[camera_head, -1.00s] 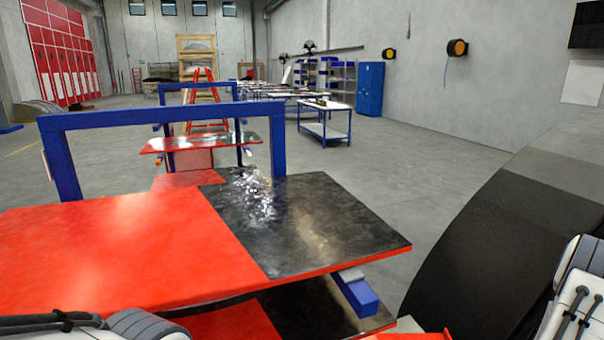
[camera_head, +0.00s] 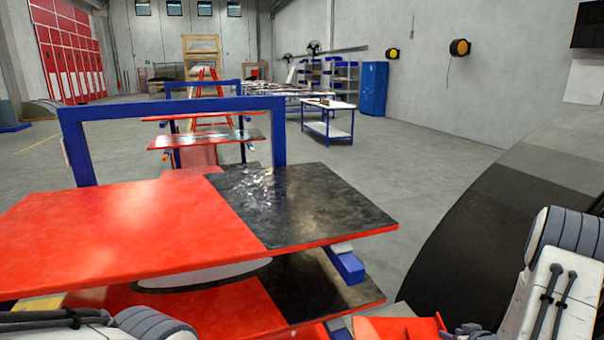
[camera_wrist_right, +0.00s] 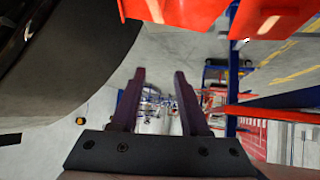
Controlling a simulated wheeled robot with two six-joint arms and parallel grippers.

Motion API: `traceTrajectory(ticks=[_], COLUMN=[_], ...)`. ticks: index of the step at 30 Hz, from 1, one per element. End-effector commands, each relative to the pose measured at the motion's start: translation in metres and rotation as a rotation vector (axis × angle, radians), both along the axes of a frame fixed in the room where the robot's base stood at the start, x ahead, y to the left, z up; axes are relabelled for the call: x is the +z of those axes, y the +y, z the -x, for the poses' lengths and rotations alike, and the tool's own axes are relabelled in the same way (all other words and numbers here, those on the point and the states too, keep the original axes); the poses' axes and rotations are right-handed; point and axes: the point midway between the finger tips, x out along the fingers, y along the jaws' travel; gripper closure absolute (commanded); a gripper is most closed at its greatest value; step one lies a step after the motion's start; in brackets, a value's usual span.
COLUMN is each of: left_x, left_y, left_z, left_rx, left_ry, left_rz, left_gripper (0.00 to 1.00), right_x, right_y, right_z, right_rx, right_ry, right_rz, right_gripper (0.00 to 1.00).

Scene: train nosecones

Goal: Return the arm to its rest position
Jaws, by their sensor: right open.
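My right arm (camera_head: 560,270) comes in at the lower right of the head view, bent beside the large dark curved nosecone (camera_head: 490,230). Its gripper end is mostly cut off at the bottom edge. In the right wrist view my right gripper (camera_wrist_right: 159,75) has its two dark fingers spread apart with nothing between them. My left arm (camera_head: 100,325) shows only as a grey and white link at the bottom left; its gripper is outside the picture.
A red and black shelf (camera_head: 130,235) on a blue frame (camera_head: 180,105) fills the near left. A red part (camera_head: 400,329) lies low by my right arm, and red surfaces (camera_wrist_right: 190,12) top the wrist view. Open floor (camera_head: 400,165) lies beyond, with a white-topped trolley (camera_head: 330,105).

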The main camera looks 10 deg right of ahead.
Motion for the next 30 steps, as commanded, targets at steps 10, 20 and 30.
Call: traceTrajectory(ticks=[10, 20, 30], left_x=[-0.030, -0.076, -0.118], left_y=[0.000, 0.000, 0.000], left_z=[0.000, 0.000, 0.000], left_rx=[-0.001, -0.001, -0.002], left_ry=[0.001, 0.001, 0.001], left_rz=[-0.001, -0.001, -0.001], left_gripper=[0.33, 0.33, 0.33], right_x=[0.018, 0.051, 0.063], right_y=[0.089, 0.289, 0.448], right_z=[-0.056, -0.044, 0.117], right_rx=[0.133, 0.349, 0.659], right_ry=[0.174, 0.417, 0.691], right_rz=[0.057, 0.091, 0.057], right_gripper=[0.55, 0.55, 0.55])
